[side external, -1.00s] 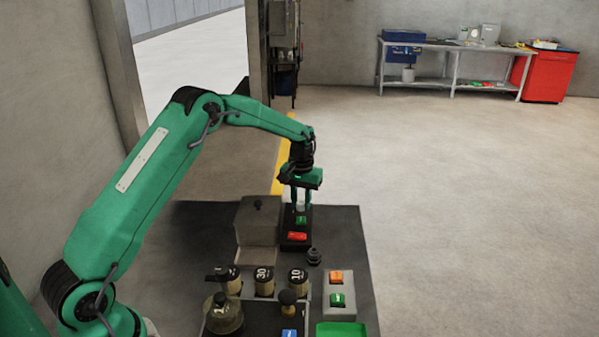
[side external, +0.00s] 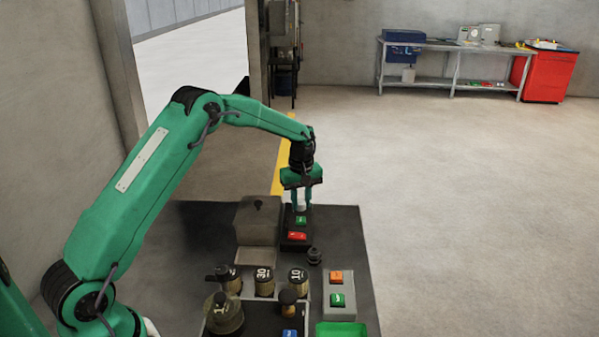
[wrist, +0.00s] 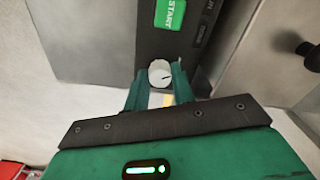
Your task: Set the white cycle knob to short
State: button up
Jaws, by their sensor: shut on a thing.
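The white cycle knob (wrist: 160,72) is a small round knob on a dark control panel (wrist: 152,40). A short dark mark on its face points right and slightly down in the wrist view. My gripper (wrist: 158,86) has its two green fingers on either side of the knob, shut on it. In the side view my gripper (side external: 301,207) points straight down at the far end of the panel (side external: 286,246). The green START button (wrist: 170,14) is beside the knob. Small dark labels on the panel are partly cut off, and I cannot read a short setting.
A red button (side external: 297,236) is on the same panel. A grey box (side external: 258,220) stands left of it. Several labelled cylinders (side external: 264,282) and a grey box with orange and green buttons (side external: 339,296) stand nearer the camera. The floor to the right is clear.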

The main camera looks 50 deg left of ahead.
aim_at(301, 202)
dwell(0.4)
jog(key=o, duration=1)
jog(key=shift+r, duration=0.15)
notch_tip(301, 202, up, 7)
jog(key=shift+f, duration=0.1)
jog(key=shift+r, duration=0.4)
